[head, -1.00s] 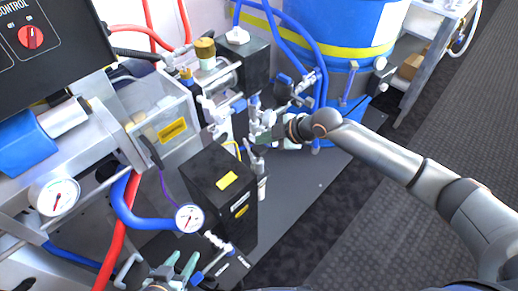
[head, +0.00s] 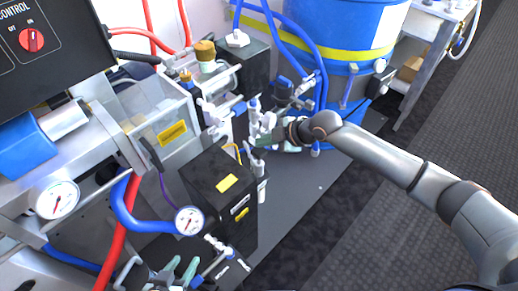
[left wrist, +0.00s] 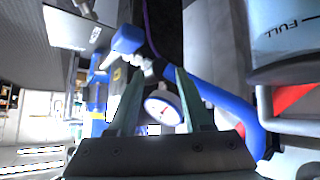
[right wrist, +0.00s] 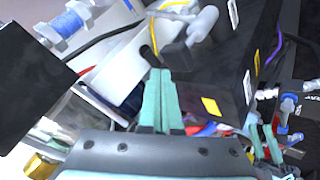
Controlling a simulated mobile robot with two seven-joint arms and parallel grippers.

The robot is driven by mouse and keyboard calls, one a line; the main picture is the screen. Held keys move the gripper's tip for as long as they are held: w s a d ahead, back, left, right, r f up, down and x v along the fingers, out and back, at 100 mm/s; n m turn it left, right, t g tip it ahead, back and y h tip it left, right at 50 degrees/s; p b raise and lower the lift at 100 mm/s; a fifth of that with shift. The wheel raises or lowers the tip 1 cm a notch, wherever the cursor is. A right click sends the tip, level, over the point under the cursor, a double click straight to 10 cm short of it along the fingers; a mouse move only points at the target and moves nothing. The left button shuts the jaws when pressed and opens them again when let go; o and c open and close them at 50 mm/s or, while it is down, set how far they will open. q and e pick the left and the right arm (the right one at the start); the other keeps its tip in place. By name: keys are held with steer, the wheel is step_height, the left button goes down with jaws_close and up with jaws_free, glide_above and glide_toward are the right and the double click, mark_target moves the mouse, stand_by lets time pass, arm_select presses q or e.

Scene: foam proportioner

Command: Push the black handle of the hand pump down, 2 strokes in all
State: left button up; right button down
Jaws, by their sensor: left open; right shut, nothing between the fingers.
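The upright pump-like body (head: 262,188) stands against the right side of a black box, with a small lever at its top. In the right wrist view a dark handle-like block (right wrist: 180,56) with a pale grey cylinder (right wrist: 203,23) is just beyond my fingertips; I take it for the pump handle. My right gripper (head: 262,142) is above and beside it, shut and empty; its closed fingers (right wrist: 160,90) point at the block. I cannot tell whether they touch it. My left gripper (head: 178,268) is open and empty at the bottom, below a dial gauge; it also shows in the left wrist view (left wrist: 160,90).
The black box (head: 215,170) with yellow labels stands between my grippers. The dial gauge (head: 189,220) and blue hose (head: 125,205) are near my left gripper. Valves and blue hoses crowd behind my right gripper, before a blue drum (head: 345,35). Open floor (head: 360,235) lies right.

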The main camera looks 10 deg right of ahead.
arm_select(q)
steer(key=shift+w+r, duration=0.1)
steer(key=shift+w, duration=0.2)
stand_by(0.4)
arm_select(e)
steer(key=shift+f, duration=0.15)
steer(key=shift+f, duration=0.35)
arm_select(q)
steer(key=shift+f, duration=0.2)
steer(key=shift+s+f, duration=0.15)
steer(key=shift+s, duration=0.15)
